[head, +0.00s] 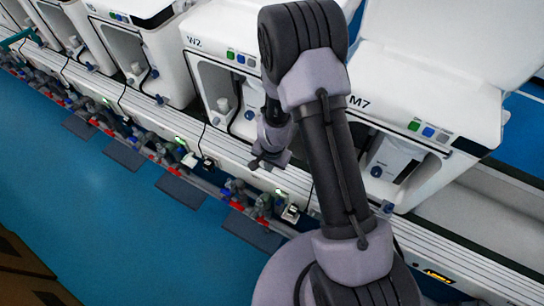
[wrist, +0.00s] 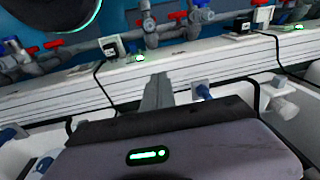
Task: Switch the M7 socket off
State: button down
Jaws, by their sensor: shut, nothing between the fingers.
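The M7 machine (head: 425,105) is the white unit at the right in the head view, partly hidden behind my arm. A small pale socket box (head: 291,212) sits on the rail in front, between W2 and M7, beside a green light (head: 279,193). The wrist view shows two such boxes with black plugs, one at the left (wrist: 111,47) and one at the right (wrist: 243,25); I cannot read labels on them. The switch positions are too small to tell. My gripper (head: 268,161) is shut and empty above the rail; its fingers (wrist: 157,92) also show in the wrist view, apart from both boxes.
The W2 machine (head: 210,55) stands left of M7. Grey pipes with red and blue valves (head: 237,195) run along the front rail, close to the sockets. Black cables (wrist: 103,82) hang from the plugs.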

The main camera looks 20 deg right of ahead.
jog(key=g+h, duration=0.1)
send_over(279, 202)
notch_tip(279, 202, down, 10)
jog(key=shift+s+a+m+p, duration=0.3)
jog(key=shift+s+a+p, duration=0.05)
jog(key=shift+a, duration=0.05)
jog(key=f+b, duration=0.2)
jog(key=f, duration=0.1)
jog(key=f+b, duration=0.1)
jog(key=f, duration=0.2)
jog(key=f+b, duration=0.2)
jog(key=f, duration=0.1)
jog(key=shift+w+d+f+b, duration=0.25)
jog(key=shift+w+f+b, duration=0.05)
jog(key=shift+f+b, duration=0.1)
